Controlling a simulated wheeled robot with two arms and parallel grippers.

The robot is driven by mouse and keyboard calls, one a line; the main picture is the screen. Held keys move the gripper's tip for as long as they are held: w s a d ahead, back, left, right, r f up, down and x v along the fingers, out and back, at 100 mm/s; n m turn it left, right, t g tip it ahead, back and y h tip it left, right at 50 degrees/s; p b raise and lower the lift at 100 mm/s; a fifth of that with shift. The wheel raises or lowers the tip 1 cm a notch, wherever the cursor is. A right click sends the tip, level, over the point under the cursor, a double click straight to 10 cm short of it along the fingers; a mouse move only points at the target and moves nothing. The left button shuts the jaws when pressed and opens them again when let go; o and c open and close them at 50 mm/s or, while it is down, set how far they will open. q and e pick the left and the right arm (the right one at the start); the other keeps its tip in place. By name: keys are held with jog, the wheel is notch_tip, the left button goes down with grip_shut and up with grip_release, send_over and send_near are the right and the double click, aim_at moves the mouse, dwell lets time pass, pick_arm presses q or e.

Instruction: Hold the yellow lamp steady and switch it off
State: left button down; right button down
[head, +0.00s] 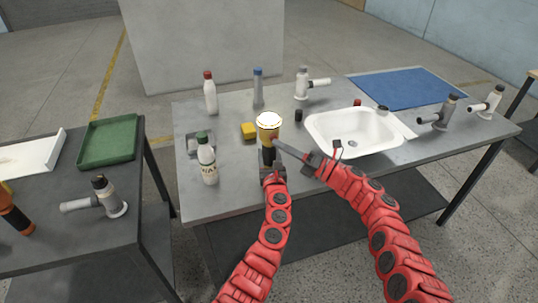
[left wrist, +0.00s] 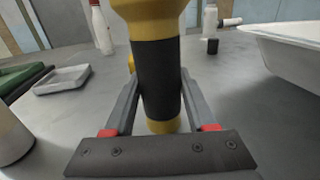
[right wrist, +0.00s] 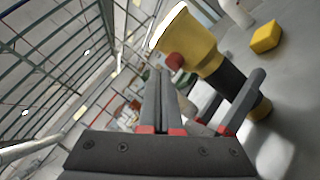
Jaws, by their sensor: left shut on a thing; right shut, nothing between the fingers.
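The yellow lamp (head: 268,133) stands upright on the grey table, its round top bright white and glowing. In the left wrist view its black grip (left wrist: 157,75) is between the fingers of my left gripper (head: 267,156), which is shut on it. My right gripper (head: 277,142) is shut and empty, its fingertips close to the lamp's right side. In the right wrist view a red button (right wrist: 175,61) sticks out from the lamp's yellow head, just beyond the closed fingertips. I cannot tell whether the fingertips touch it.
A red-capped bottle (head: 210,96) and a blue-capped bottle (head: 258,90) stand behind. A white basin (head: 318,124) is to the right, near my right arm.

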jog(key=shift+w+a, duration=0.1)
jog(key=shift+w, duration=0.05)
dwell(0.4)
jog(key=shift+w+a, duration=0.1)
jog(key=shift+w, duration=0.2)
dwell(0.4)
jog(key=shift+s, duration=0.5)
pick_arm(q)
jog(key=shift+c, duration=0.7)
grip_release()
jog(key=shift+s, duration=0.1)
pick_arm(e)
jog(key=shift+d, duration=0.2)
